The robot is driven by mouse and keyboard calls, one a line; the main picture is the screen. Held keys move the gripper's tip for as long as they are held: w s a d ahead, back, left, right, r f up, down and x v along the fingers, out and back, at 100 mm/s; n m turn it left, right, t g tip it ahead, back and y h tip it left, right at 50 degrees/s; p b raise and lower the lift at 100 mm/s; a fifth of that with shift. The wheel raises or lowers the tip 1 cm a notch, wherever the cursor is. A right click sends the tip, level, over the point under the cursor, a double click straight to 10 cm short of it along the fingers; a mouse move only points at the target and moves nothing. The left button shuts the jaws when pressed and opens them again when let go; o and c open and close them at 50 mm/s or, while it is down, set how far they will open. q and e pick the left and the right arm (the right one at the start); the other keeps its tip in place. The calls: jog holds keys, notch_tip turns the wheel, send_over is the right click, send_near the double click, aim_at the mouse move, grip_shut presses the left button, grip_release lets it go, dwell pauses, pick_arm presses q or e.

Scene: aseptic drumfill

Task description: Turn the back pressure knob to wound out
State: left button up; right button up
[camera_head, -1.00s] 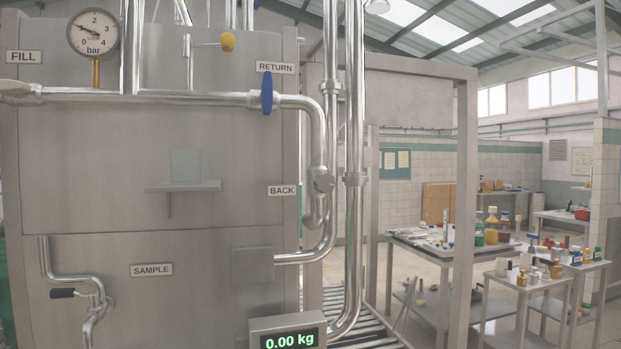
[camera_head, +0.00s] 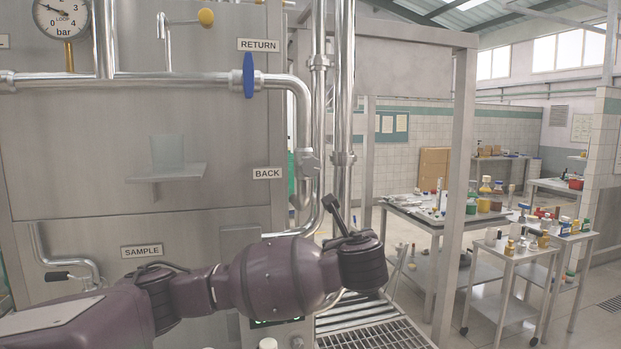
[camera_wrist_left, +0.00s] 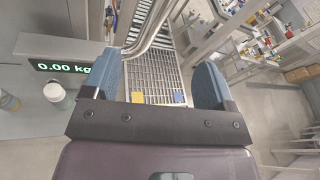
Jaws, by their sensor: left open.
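The back pressure knob (camera_head: 309,163) is a grey knob on the steel pipe, just right of the BACK label (camera_head: 267,173). My left arm reaches in from the lower left. My left gripper (camera_head: 337,213) points up, below and slightly right of the knob, and apart from it. In the left wrist view my left gripper (camera_wrist_left: 157,78) is open, with its two blue fingers wide apart and nothing between them. The knob cannot be made out in that view. My right gripper is not in view.
Vertical steel pipes (camera_head: 343,90) stand right of the knob. The blue RETURN valve handle (camera_head: 249,75) is above left. A slatted grating (camera_head: 370,338) lies below. The weight display (camera_wrist_left: 62,67) reads 0.00 kg. Carts with bottles (camera_head: 525,250) stand at right.

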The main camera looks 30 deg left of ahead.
aim_at(311, 167)
pick_arm(q)
jog(key=s+a+r+g+y+p, duration=0.1)
jog(key=a+r+y, duration=0.1)
jog(key=r, duration=0.5)
jog(key=s+a+r+y, duration=0.1)
jog(key=a+r+y, duration=0.15)
jog(key=r, duration=0.45)
jog(key=p+x, duration=0.1)
jog(key=x, duration=0.3)
jog(key=p+x, duration=0.1)
jog(key=x, duration=0.3)
jog(key=shift+w+a+r, duration=0.2)
jog(key=shift+w+a, duration=0.05)
jog(key=shift+w, duration=0.05)
jog(key=shift+p+x, duration=0.35)
jog(key=shift+x, duration=0.55)
jog(key=shift+c, duration=0.4)
jog(key=c, duration=0.8)
jog(key=shift+c, duration=0.2)
